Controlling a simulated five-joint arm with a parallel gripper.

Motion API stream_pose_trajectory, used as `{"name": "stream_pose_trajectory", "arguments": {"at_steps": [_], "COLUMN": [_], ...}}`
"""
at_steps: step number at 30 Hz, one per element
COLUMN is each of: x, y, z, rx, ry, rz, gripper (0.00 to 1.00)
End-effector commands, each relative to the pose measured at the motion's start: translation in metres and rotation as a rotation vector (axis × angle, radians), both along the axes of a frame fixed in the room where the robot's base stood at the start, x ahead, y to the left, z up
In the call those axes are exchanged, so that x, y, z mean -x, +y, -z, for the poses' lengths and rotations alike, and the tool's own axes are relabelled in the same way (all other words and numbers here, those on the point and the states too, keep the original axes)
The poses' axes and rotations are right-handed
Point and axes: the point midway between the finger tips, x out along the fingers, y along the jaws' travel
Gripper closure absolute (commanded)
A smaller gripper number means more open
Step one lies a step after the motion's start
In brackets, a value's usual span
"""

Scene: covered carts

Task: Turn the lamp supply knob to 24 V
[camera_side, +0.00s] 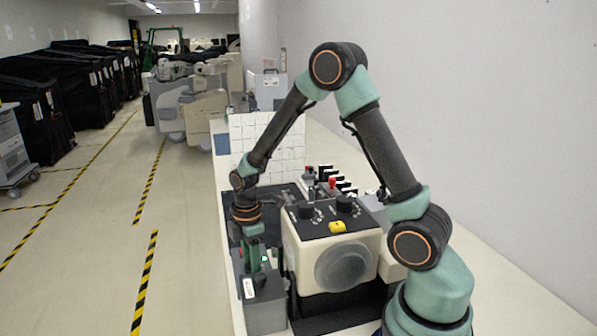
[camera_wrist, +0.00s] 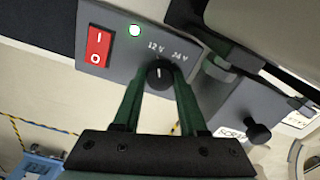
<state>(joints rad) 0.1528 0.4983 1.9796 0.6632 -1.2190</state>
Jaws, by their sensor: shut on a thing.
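The lamp supply knob (camera_wrist: 161,75) is black and round, on a grey panel (camera_wrist: 125,63) in the wrist view. White 12 V and 24 V labels stand above it, 12 V to the left. A short white mark on the knob points about straight up in the picture, nearer the 12 V label. My gripper (camera_wrist: 160,82) has its green fingers on both sides of the knob and is shut on it.
A red rocker switch (camera_wrist: 98,46) and a lit white lamp (camera_wrist: 134,31) sit on the panel left of the knob. A black side knob (camera_wrist: 257,133) is at right. A cream machine (camera_side: 310,262) stands close beside the box.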

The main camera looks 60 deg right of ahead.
Motion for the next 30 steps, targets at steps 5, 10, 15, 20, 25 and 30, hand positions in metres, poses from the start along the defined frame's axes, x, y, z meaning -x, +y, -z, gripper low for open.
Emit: {"name": "stream_pose_trajectory", "arguments": {"at_steps": [5, 10, 15, 20, 25, 30], "x": [0.000, 0.000, 0.000, 0.000, 0.000, -0.001], "y": [0.000, 0.000, 0.000, 0.000, 0.000, 0.000], "z": [0.000, -0.001, -0.001, 0.000, -0.001, -0.013], "rx": [-0.001, 0.000, 0.000, -0.001, 0.000, 0.001], "ry": [0.001, 0.001, 0.002, 0.001, 0.000, -0.003], "rz": [0.081, 0.088, 0.087, 0.086, 0.086, 0.086], "gripper": [1.00, 1.00, 0.35, 0.28, 0.28, 0.28]}}
